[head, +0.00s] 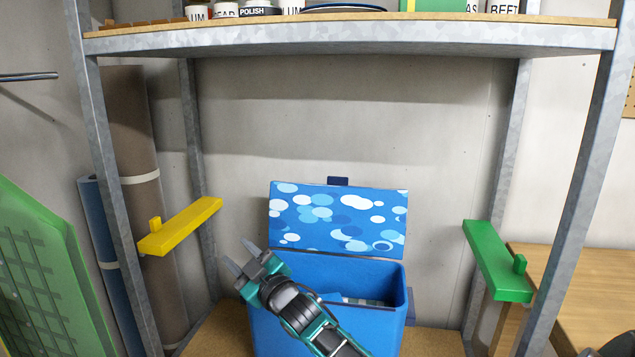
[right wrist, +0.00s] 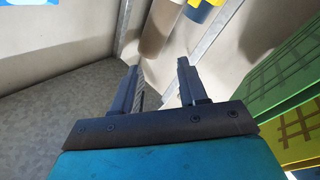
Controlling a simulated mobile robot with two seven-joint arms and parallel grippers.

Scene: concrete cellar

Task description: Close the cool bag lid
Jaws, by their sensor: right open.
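The blue cool bag (head: 365,272) stands on the lower shelf between the metal posts in the head view. Its lid (head: 338,217), patterned with light and dark blue circles, is raised upright at the back, with a dark tab (head: 338,181) on its top edge. Some checked contents show inside the bag. My right gripper (head: 242,260) is open and empty, in front of the bag's left side and left of the lid, apart from the lid. In the right wrist view its two fingers (right wrist: 157,85) stand apart with nothing between them. My left gripper is not in view.
An upper shelf (head: 350,38) with tins and boxes hangs above the bag. A yellow bar (head: 180,226) is on the left and a green bar (head: 495,262) on the right. Rolls (head: 135,140) lean at the left. The space above the bag is free.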

